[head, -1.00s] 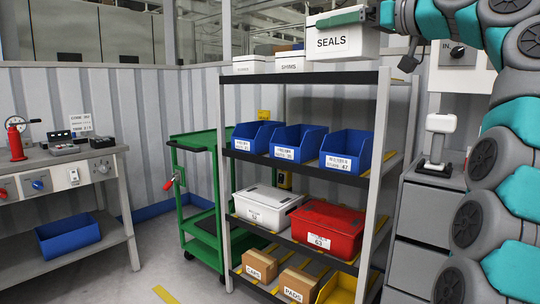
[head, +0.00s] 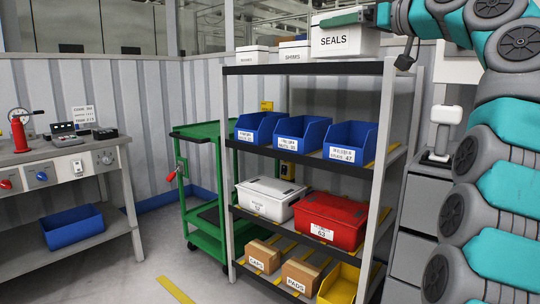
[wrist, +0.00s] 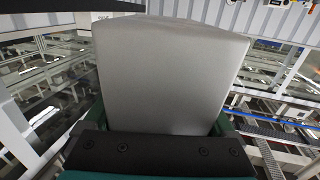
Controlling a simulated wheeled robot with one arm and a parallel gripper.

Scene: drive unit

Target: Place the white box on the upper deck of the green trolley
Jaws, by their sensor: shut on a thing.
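The white box labelled SEALS (head: 345,42) is held up at the top of the head view, in front of the rack's top shelf. My gripper (head: 342,18) is shut on it, with a green finger along its upper side. In the wrist view the box (wrist: 170,75) fills the middle between the fingers, and its far side is hidden. The green trolley (head: 205,240) stands on the floor left of the rack, apart from the box and lower. Its upper deck (head: 188,131) is partly hidden behind the rack post, and the visible part looks empty.
The rack (head: 300,68) carries white boxes on top (head: 252,53), blue bins (head: 304,133), a white lidded bin (head: 268,200) and a red one (head: 330,220). A workbench (head: 60,155) stands at left. Floor between bench and trolley is clear.

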